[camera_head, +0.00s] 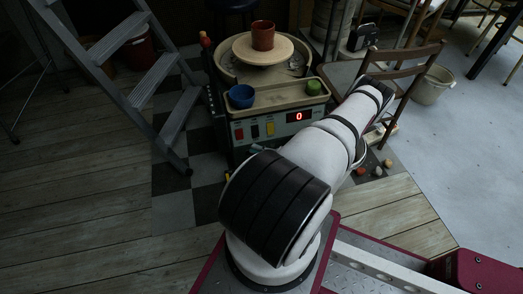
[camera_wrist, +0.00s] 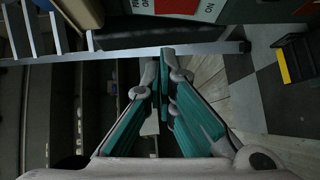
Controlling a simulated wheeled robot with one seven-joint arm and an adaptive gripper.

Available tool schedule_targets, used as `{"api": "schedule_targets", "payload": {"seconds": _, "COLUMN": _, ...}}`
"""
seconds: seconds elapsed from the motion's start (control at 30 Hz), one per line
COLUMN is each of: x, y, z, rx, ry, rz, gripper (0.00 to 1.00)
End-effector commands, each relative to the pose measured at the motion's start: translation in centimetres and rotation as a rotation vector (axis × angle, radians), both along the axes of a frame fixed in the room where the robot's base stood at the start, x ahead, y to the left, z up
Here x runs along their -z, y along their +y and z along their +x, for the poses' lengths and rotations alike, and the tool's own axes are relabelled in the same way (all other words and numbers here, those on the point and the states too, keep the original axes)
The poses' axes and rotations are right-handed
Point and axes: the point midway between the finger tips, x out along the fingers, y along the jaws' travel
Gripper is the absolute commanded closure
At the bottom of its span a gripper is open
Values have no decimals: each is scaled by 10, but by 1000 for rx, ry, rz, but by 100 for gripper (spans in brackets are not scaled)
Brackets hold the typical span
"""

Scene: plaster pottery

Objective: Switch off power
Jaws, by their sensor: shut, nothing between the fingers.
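The pottery wheel's control panel (camera_head: 283,124) is on the front of the machine in the head view. It has a red display (camera_head: 298,116) reading 0, a red switch (camera_head: 239,134) and two more small controls to its right. My gripper (camera_wrist: 166,62) has teal fingers that are shut and empty. Its tips overlap a grey metal bar (camera_wrist: 120,52) in the picture, below the labels; I cannot tell whether they touch. My arm hides part of the machine in the head view.
On the wheel machine are a terracotta pot (camera_head: 263,36) on the round wheel head, a blue bowl (camera_head: 241,96) and a green object (camera_head: 314,86). A stepladder (camera_head: 128,72) stands left, a wooden chair (camera_head: 402,72) right.

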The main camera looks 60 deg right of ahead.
Motion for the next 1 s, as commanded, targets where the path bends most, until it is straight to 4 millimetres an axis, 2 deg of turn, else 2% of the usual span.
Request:
{"api": "schedule_targets", "payload": {"seconds": 0.1, "x": 3, "y": -1, "z": 25, "rx": -3, "ry": -1, "rz": 0, "gripper": 100}}
{"api": "schedule_targets", "payload": {"seconds": 0.3, "x": 6, "y": -4, "z": 62, "rx": -2, "ry": -1, "rz": 0, "gripper": 100}}
{"api": "schedule_targets", "payload": {"seconds": 0.4, "x": 8, "y": -18, "z": 70, "rx": -1, "ry": 0, "rz": -4, "gripper": 100}}
{"api": "schedule_targets", "payload": {"seconds": 0.63, "x": 9, "y": -33, "z": 82, "rx": -1, "ry": 0, "rz": -2, "gripper": 100}}
{"api": "schedule_targets", "payload": {"seconds": 1.0, "x": 8, "y": -34, "z": 84, "rx": -1, "ry": 0, "rz": -1, "gripper": 100}}
